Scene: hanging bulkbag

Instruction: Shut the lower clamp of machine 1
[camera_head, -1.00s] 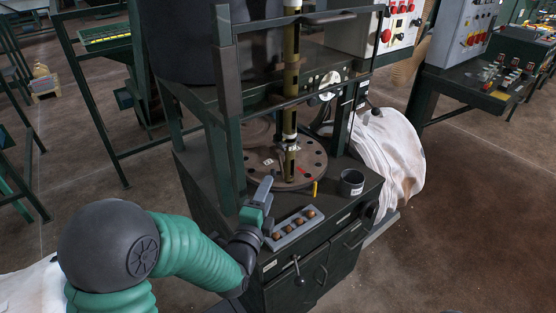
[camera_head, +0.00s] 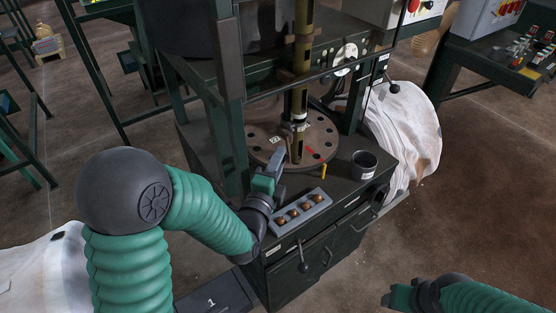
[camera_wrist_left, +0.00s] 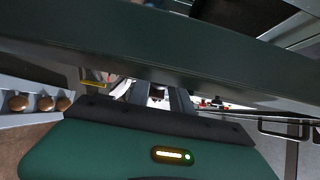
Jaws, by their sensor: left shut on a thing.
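Machine 1 has an upright brass-coloured tube (camera_head: 302,50) over a round brown plate with holes (camera_head: 262,140). A small metal clamp (camera_head: 296,123) sits low on the tube, just above the plate. My left gripper (camera_head: 277,160) is at the plate's front left edge, below and left of the clamp, with its fingers pointing up. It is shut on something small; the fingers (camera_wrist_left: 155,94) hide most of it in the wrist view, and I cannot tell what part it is. My right gripper (camera_head: 390,298) is low at the right, away from the machine; its jaws are unclear.
A dark green frame post (camera_head: 228,90) rises close to my left gripper. A white bulk bag (camera_head: 402,135) lies behind right. The floor at right is clear.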

